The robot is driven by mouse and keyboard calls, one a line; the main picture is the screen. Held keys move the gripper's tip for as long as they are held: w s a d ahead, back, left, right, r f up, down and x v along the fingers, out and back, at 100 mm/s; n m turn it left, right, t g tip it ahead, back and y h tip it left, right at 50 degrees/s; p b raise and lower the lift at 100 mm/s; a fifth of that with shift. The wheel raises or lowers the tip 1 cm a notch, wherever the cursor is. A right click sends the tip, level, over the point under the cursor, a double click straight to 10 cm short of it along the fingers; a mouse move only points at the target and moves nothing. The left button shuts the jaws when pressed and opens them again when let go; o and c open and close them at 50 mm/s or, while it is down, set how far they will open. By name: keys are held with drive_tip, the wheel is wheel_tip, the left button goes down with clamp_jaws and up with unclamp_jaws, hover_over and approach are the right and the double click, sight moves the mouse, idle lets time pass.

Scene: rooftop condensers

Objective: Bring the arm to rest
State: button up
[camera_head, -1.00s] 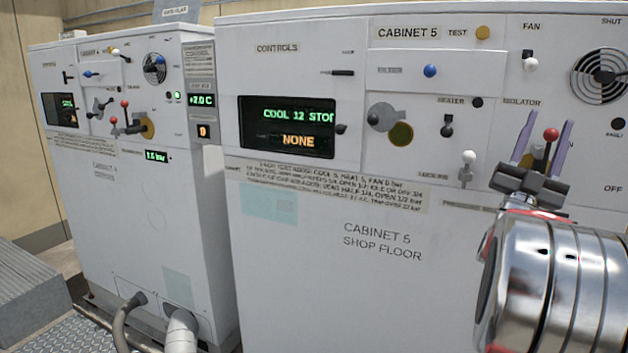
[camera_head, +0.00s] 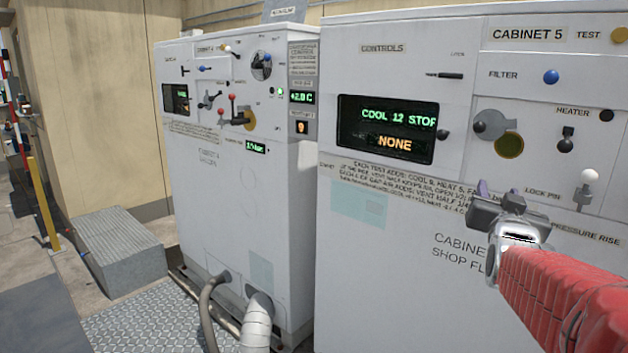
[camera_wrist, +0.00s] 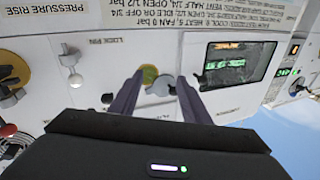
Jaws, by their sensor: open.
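My gripper (camera_head: 497,192) is at the lower right of the head view, in front of the white cabinet 5 (camera_head: 390,290). Its fingers point toward the cabinet, and my red arm runs off to the lower right. In the wrist view the two purple-grey fingers of the gripper (camera_wrist: 155,100) stand apart with nothing between them. The wrist picture is upside down, and the cabinet's round yellow-green disc and grey knob show beyond the fingers. Whether the fingertips touch the panel is hard to tell, but no control is seen between them.
Cabinet 5 carries a display (camera_head: 387,125) reading COOL 12 STOP and NONE, a blue filter button (camera_head: 551,77) and a white-tipped lock pin lever (camera_head: 588,177). A second cabinet (camera_head: 235,180) stands to the left, with hoses (camera_head: 257,322) at its foot. A grey step (camera_head: 118,243) and open floor lie further left.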

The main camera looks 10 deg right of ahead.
drive_tip(key=s+a+f+n+g+y, duration=0.25)
drive_tip(key=a+f, duration=0.35)
drive_tip(key=a, duration=0.3)
drive_tip(key=s+a+f+n+g+y, duration=0.1)
drive_tip(key=s+a+f+n+y, duration=0.1)
drive_tip(key=a+f+y, duration=0.5)
drive_tip(key=s+a+f+n+g, duration=0.1)
drive_tip(key=s+a+f+g, duration=0.2)
drive_tip(key=s+a+f, duration=0.2)
drive_tip(key=s+a+f+n+g, duration=0.2)
drive_tip(key=s+a+f, duration=0.3)
drive_tip(key=s, duration=0.7)
drive_tip(key=a+g, duration=0.1)
drive_tip(key=a, duration=0.1)
drive_tip(key=shift+a+f, duration=0.3)
drive_tip(key=shift+a, duration=0.1)
drive_tip(key=shift+n+g, duration=0.25)
drive_tip(key=c, duration=0.3)
